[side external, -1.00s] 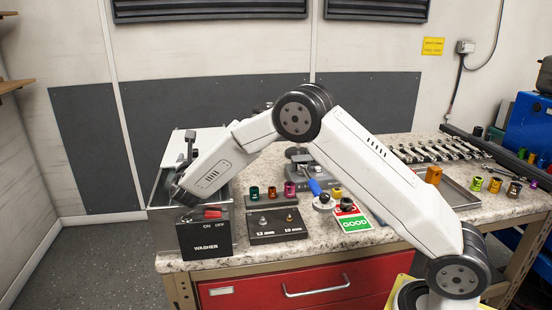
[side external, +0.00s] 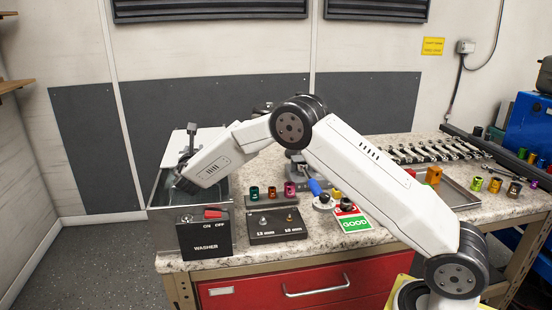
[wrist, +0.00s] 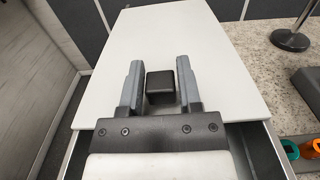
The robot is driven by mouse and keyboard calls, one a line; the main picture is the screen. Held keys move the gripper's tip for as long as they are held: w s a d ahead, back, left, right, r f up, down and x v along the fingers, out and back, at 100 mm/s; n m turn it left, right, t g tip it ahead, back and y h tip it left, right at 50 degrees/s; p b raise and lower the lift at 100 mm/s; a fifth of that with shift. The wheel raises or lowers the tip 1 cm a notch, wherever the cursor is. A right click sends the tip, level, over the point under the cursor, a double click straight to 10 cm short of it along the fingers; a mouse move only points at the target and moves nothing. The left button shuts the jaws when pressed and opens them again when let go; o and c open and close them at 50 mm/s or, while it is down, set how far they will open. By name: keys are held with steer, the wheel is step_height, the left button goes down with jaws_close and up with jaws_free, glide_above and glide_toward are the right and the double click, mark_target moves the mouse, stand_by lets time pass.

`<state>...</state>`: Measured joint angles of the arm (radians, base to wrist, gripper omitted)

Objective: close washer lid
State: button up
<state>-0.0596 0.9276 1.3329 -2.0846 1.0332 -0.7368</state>
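The washer (side external: 205,238) stands at the left end of the bench, with a metal tub and a black control box with a red switch. Its white lid (side external: 175,152) stands raised at the back of the tub, and the tub shows open in front. In the wrist view the lid (wrist: 185,35) fills the middle, with a square black knob (wrist: 160,88) on it. My gripper (wrist: 159,64) is open, one finger on each side of the knob, with small gaps visible. In the side view my gripper (side external: 186,160) is over the tub, partly hidden by my wrist.
A metal tray (side external: 455,193) lies farther right. A wall stands behind the bench.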

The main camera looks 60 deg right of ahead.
jaws_close()
stand_by(1.1)
